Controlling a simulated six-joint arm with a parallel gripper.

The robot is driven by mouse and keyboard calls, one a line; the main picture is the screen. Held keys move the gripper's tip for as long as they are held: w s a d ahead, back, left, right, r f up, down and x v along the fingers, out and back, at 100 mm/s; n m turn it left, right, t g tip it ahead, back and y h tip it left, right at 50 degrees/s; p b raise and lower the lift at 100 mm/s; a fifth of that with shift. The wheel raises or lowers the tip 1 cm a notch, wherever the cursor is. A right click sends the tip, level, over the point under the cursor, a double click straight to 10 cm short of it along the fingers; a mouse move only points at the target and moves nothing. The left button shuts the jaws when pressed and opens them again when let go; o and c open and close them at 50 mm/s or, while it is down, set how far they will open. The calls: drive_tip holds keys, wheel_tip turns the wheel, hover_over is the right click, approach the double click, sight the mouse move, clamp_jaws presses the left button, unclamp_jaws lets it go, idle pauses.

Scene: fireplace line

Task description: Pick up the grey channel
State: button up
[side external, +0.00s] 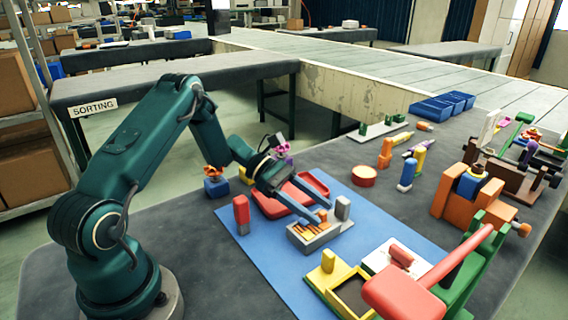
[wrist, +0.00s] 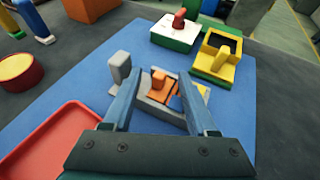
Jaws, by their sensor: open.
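The grey channel (side external: 322,239) is a low grey piece with orange parts in it, lying on the blue mat (side external: 262,262). It also shows in the wrist view (wrist: 152,114), between my fingers. My gripper (side external: 321,210) is open, with its two fingers reaching down over the channel. In the wrist view my gripper (wrist: 160,78) has one finger on each side of the orange parts and nothing clamped. I cannot tell whether either finger touches the channel. Part of the channel is hidden behind the fingers.
A grey upright block (side external: 342,207) stands close beside the channel. A red tray (side external: 316,182) lies behind my gripper. A red block (side external: 241,214) stands to the left. Yellow (side external: 327,262) and white-green (wrist: 177,32) fixtures stand nearby. Bare mat lies left of the channel.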

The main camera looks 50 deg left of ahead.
drive_tip(key=shift+w+d+f, duration=0.15)
drive_tip(key=shift+d, duration=0.2)
clamp_jaws()
idle(1.2)
